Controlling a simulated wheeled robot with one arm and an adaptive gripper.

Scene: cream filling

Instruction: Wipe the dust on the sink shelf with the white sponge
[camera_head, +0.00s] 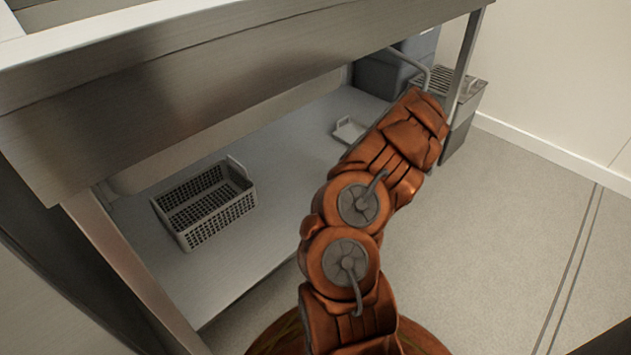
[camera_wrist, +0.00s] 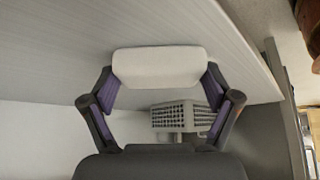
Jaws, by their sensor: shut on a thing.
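In the wrist view my gripper (camera_wrist: 161,75) is shut on the white sponge (camera_wrist: 160,62), with one finger at each end of it. The sponge lies across the fingertips, in front of a pale grey, faintly streaked surface (camera_wrist: 70,40). I cannot tell whether it touches that surface. In the head view the sink shelf (camera_head: 265,225) is a flat grey board under the steel counter. My arm reaches towards its right end there, and my gripper and the sponge are hidden. I cannot make out any dust on the shelf.
A grey mesh basket (camera_head: 205,208) stands on the shelf's left part; a basket also shows in the wrist view (camera_wrist: 176,116). A small white tray (camera_head: 348,131) lies farther right. The steel counter front (camera_head: 210,75) overhangs the shelf. A metal leg (camera_head: 463,65) and bin (camera_head: 460,125) stand at right.

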